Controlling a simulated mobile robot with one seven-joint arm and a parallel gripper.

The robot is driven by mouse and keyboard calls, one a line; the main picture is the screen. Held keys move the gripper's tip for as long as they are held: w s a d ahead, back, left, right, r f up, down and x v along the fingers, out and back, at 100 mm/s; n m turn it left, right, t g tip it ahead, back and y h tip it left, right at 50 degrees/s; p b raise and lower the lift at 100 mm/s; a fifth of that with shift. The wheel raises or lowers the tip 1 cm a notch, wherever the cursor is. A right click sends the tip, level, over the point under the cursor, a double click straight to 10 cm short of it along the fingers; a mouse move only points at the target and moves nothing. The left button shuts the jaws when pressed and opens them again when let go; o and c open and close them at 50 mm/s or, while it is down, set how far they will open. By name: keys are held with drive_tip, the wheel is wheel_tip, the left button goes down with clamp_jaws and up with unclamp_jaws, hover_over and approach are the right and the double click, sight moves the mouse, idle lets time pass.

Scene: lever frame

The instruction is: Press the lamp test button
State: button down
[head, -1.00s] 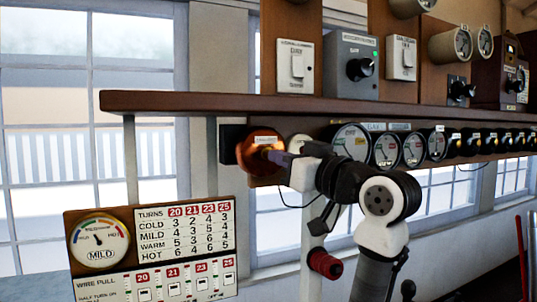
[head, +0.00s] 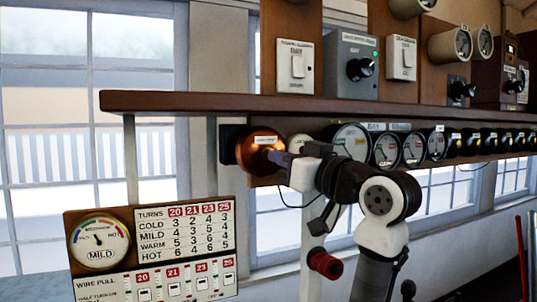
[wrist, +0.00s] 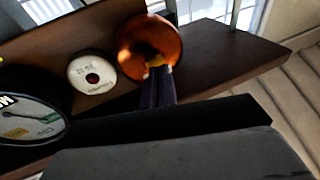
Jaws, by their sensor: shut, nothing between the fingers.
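A round copper-coloured fitting (head: 256,143) with a small label is mounted under the left end of the long shelf. It also shows in the wrist view (wrist: 135,42), with a yellowish centre. Beside it is a white disc (wrist: 91,66) with a dark centre, partly hidden behind my arm in the head view. I cannot read which one is the lamp test button. My gripper (wrist: 158,70) is shut and empty, its fingertips at the middle of the copper fitting. Whether they touch it, I cannot tell.
A row of gauges (head: 386,150) runs right of the fitting, close to my arm. The brown shelf (head: 210,104) juts out just above. Switch boxes (head: 296,66) stand over it. A chart board (head: 182,229) is at lower left, and a red knob (head: 325,264) below my arm.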

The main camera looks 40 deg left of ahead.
drive_tip(key=shift+a, duration=0.1)
idle(1.1)
drive_tip(key=d, duration=0.1)
drive_tip(key=s+d, duration=0.1)
drive_tip(key=d, duration=0.1)
drive_tip(key=s+d+b, duration=0.1)
drive_tip(key=shift+d, duration=0.4)
